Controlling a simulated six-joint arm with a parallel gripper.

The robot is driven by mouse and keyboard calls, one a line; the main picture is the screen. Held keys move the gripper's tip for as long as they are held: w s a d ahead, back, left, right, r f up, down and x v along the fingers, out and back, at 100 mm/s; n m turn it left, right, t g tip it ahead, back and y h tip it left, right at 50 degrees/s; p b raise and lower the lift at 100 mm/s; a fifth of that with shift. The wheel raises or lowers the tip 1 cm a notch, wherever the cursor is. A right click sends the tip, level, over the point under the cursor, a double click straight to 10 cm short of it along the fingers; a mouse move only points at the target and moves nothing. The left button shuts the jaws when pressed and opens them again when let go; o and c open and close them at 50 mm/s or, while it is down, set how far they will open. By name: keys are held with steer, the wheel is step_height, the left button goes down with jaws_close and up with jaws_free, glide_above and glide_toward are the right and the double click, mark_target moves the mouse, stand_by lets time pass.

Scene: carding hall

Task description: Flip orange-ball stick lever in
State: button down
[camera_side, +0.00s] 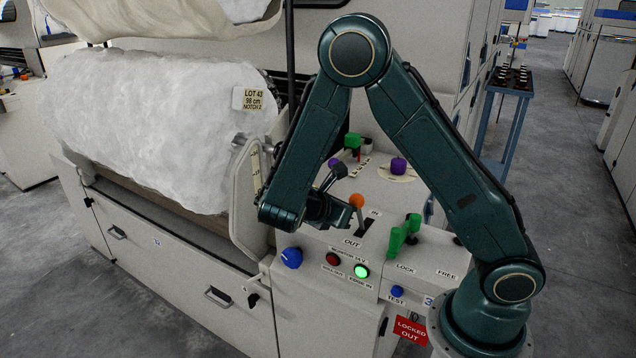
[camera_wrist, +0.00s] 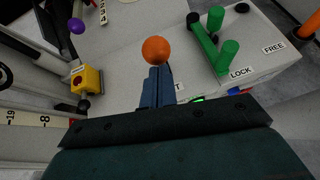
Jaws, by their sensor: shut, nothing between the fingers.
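The orange ball (camera_side: 357,200) tops a thin stick that stands in a dark slot on the grey panel. The IN label (camera_side: 375,213) is at its upper right and the OUT label (camera_side: 352,243) at its lower left. My gripper (camera_side: 346,212) is shut and empty, low over the panel just left of the ball. In the wrist view the orange ball (camera_wrist: 156,50) shows just beyond the closed fingertips (camera_wrist: 158,72), which hide the stick and slot. I cannot tell whether they touch.
Green handles (camera_side: 403,236) stand right of the stick, near LOCK and FREE labels. A purple knob (camera_side: 398,166) sits behind. A blue knob (camera_side: 291,257), a red button (camera_side: 333,259) and a bright green light (camera_side: 361,271) line the front. The white fibre roll (camera_side: 150,125) fills the left.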

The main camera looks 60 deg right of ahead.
steer(key=shift+d+r+y, duration=0.35)
steer(key=shift+d+r, duration=0.05)
steer(key=shift+d, duration=0.2)
steer(key=shift+d+r+y, duration=0.35)
steer(key=shift+d, duration=0.2)
steer(key=d+r+y, duration=0.1)
steer(key=d+y, duration=0.6)
steer(key=d, duration=0.7)
steer(key=shift+r, duration=0.35)
steer(key=shift+s+f, duration=0.1)
